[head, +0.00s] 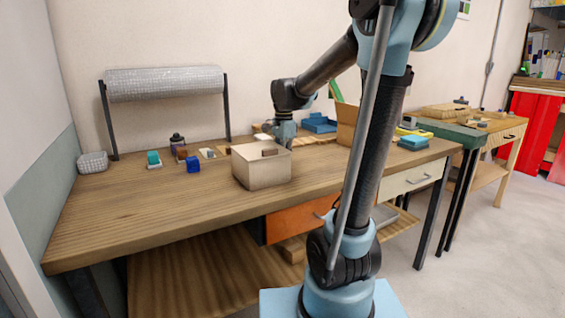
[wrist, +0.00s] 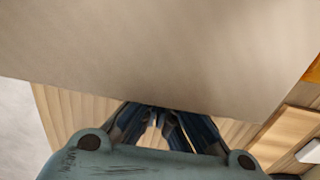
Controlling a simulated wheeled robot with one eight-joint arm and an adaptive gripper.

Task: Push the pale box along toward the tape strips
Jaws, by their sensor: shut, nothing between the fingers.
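The pale box (head: 262,172) stands upright on the wooden workbench, near its front edge. A small brown block shows at its top. My gripper (head: 286,140) is low behind the box's right rear side, its fingertips hidden by the box. In the wrist view the pale box (wrist: 170,50) fills the upper part as a broad flat face. My gripper (wrist: 158,122) is shut and empty there, its fingertips at the lower edge of that face; I cannot tell whether they touch. I cannot make out tape strips clearly.
The workbench (head: 130,215) is clear at the front left. Left of the box are a blue block (head: 193,165), a teal-topped item (head: 153,159), a dark jar (head: 177,141) and a mesh basket (head: 93,162). A blue tray (head: 319,123) lies right.

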